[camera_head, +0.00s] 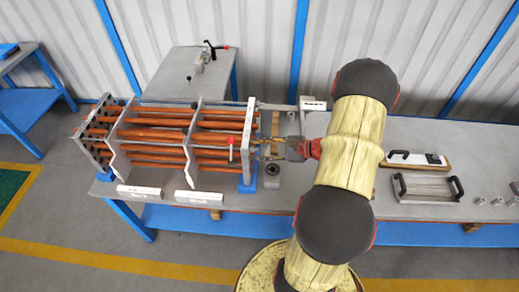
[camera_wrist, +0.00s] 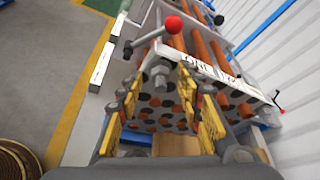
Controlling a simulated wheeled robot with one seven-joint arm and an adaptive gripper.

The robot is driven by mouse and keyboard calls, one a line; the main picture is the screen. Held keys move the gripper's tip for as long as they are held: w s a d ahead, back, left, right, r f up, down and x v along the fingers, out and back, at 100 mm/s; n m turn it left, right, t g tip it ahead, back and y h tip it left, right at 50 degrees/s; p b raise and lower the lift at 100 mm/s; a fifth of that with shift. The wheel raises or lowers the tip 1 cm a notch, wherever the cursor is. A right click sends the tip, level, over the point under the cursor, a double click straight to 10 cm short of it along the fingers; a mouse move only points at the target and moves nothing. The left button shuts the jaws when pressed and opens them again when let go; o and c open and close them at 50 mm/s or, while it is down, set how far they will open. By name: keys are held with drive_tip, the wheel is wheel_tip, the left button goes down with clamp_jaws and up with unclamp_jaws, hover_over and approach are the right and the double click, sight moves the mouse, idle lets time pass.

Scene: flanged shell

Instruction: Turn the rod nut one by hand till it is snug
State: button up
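The flanged shell is a frame of orange-brown tubes (camera_head: 165,137) running through grey plates, with an end plate (camera_head: 249,150) facing my gripper (camera_head: 268,148). In the wrist view the end plate's holed face (camera_wrist: 165,101) is ahead, with lettering along its top edge that seems to read "ONE" and a partly hidden second word. A grey rod end with a nut (camera_wrist: 160,74) sticks out below "ONE". My gripper (camera_wrist: 162,84) points at the plate, its yellow-padded fingers spread on either side of that nut with visible gaps. Contact is not visible. In the head view the nut is too small to tell.
A lever with a red ball (camera_wrist: 173,24) stands close to the rod end, upper left in the wrist view. White labelled blocks (camera_head: 140,191) lie along the bench front. A handled tray (camera_head: 428,187) and small metal parts (camera_head: 497,201) lie on the bench (camera_head: 450,140) to the right.

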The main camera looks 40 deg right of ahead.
drive_tip(key=shift+c, duration=1.4)
clamp_jaws()
